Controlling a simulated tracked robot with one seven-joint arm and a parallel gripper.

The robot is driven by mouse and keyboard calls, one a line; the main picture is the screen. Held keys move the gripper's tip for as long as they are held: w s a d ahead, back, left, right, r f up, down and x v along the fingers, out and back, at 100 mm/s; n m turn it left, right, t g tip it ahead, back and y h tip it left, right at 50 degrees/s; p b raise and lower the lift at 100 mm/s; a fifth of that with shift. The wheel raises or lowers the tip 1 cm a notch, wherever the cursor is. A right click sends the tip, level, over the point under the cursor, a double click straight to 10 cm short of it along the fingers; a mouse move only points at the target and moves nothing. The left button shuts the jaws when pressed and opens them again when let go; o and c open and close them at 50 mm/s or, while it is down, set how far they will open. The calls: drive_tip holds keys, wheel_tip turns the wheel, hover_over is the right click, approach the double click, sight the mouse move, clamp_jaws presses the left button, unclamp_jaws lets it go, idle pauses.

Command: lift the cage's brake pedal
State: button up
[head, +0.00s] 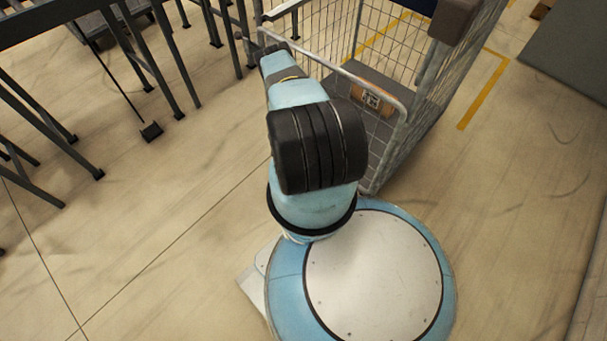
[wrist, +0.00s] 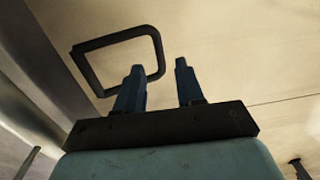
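The wire-mesh roll cage (head: 402,112) stands just beyond my arm in the head view, its grey tube frame facing me. In the wrist view a dark bent-bar loop (wrist: 112,39), which looks like the brake pedal, lies ahead of my gripper (wrist: 159,66). My gripper is open, its two dark fingers apart. The loop's right end shows in the gap between the fingers, and the left finger covers part of its lower bar. I cannot tell the depth between them or any contact. In the head view my own arm hides the pedal and the fingers.
A cardboard box (head: 373,98) sits inside the cage. Dark metal rack legs (head: 150,55) stand at the upper left. A grey panel or mat (head: 570,50) lies at the upper right. Yellow floor tape (head: 484,92) runs beside the cage. Open floor lies left and right of my base.

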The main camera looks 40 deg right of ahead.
drive_tip(key=shift+a+f, duration=0.1)
drive_tip(key=shift+f, duration=1.65)
drive_tip(key=shift+c, duration=0.5)
clamp_jaws()
